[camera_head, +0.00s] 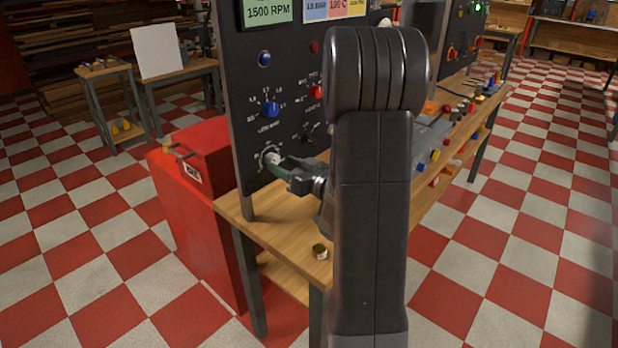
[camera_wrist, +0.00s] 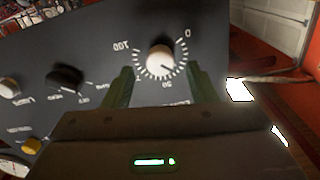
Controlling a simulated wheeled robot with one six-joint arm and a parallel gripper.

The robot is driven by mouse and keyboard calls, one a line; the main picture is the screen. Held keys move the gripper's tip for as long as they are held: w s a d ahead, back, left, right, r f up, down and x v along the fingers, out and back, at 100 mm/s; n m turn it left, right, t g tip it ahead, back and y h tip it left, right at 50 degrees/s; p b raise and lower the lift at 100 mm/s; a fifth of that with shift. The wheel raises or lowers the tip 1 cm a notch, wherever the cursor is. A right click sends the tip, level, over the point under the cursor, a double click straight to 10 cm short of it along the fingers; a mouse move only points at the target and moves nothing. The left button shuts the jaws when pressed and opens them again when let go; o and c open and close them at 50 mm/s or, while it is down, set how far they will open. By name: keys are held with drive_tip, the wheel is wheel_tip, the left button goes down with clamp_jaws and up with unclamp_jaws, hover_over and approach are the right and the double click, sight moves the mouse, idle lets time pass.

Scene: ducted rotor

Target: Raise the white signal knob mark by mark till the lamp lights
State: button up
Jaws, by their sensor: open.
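The white knob (camera_wrist: 160,58) sits on the dark panel inside a ring of white tick marks labelled 0, 50 and 100. The panel looks upside down in the wrist view. The knob's mark seems to point to the lower right there, between 50 and 0; it is too small to read exactly. My gripper (camera_wrist: 158,76) is open, with one green finger on each side of the knob and visible gaps. In the head view my gripper (camera_head: 279,166) is at the panel's lower left, over the white knob (camera_head: 270,157). I cannot tell which lamp belongs to this knob.
A blue knob (camera_head: 270,109), a red knob (camera_head: 316,92) and a black selector (camera_wrist: 66,79) are on the same panel. A red cabinet (camera_head: 205,215) stands left of the wooden bench (camera_head: 285,232). A small brass-coloured cylinder (camera_head: 320,252) stands near the bench's front edge.

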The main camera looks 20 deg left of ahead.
sight(273, 159)
drive_tip(key=v, duration=1.1)
drive_tip(key=shift+b, duration=0.3)
drive_tip(key=p+x, duration=0.1)
drive_tip(key=x, duration=1.2)
drive_tip(key=shift+a, duration=0.3)
